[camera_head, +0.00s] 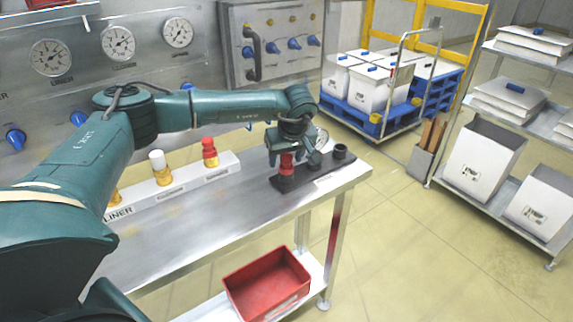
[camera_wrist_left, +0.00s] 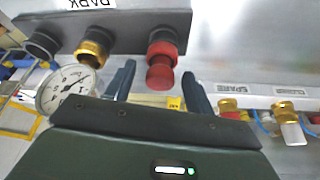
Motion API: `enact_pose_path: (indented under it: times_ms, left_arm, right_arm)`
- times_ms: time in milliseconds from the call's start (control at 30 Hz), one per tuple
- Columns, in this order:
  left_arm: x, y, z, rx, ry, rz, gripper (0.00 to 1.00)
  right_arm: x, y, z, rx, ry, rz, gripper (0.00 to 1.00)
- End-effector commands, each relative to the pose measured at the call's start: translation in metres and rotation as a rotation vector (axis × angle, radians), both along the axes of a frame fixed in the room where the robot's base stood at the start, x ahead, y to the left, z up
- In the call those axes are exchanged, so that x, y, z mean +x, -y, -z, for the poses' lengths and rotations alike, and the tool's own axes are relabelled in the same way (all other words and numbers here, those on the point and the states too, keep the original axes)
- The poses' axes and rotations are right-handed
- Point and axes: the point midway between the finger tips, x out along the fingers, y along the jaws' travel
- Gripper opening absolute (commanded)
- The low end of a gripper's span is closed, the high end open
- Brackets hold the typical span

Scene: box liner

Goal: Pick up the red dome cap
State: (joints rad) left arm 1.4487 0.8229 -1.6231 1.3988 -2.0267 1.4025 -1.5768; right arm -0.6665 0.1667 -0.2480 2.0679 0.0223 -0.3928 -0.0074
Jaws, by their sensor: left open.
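A red dome cap (camera_head: 286,162) stands in the left seat of a dark block (camera_head: 318,178) near the right end of the steel bench. My left gripper (camera_head: 293,156) is right at this cap, with its fingers open. In the left wrist view the red cap (camera_wrist_left: 160,66) shows in the gap between the two open fingers (camera_wrist_left: 160,86); I cannot tell whether either touches it. Another red cap (camera_head: 209,152) sits on a brass fitting on the white rack (camera_head: 183,182). My right gripper is not in view.
The dark block also has an empty-looking black socket (camera_head: 339,151) and a brass fitting (camera_wrist_left: 91,50). A white-topped fitting (camera_head: 159,166) stands on the rack. A red bin (camera_head: 267,284) is on the lower shelf. The bench front is clear.

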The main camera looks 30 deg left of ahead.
Motion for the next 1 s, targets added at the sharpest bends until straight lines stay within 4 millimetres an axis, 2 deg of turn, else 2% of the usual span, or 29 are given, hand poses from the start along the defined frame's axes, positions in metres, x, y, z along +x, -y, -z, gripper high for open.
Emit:
enact_pose_path:
  times_ms: [167, 700, 900, 1000]
  left_arm:
    - [0.0001, 0.0002, 0.0004, 0.000, 0.000, 0.000, 0.54]
    - [0.0002, 0.0005, -0.0002, -0.001, 0.001, 0.000, 0.12]
    - [0.0003, 0.0006, -0.0010, -0.001, 0.001, 0.000, 0.12]
    - [0.0009, 0.0008, -0.0074, -0.001, 0.003, 0.000, 0.12]
  right_arm:
    - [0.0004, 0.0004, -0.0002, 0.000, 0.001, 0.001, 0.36]
    - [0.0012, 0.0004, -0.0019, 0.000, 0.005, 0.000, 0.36]
    - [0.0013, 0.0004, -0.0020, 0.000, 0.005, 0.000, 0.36]
    - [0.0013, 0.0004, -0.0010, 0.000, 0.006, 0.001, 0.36]
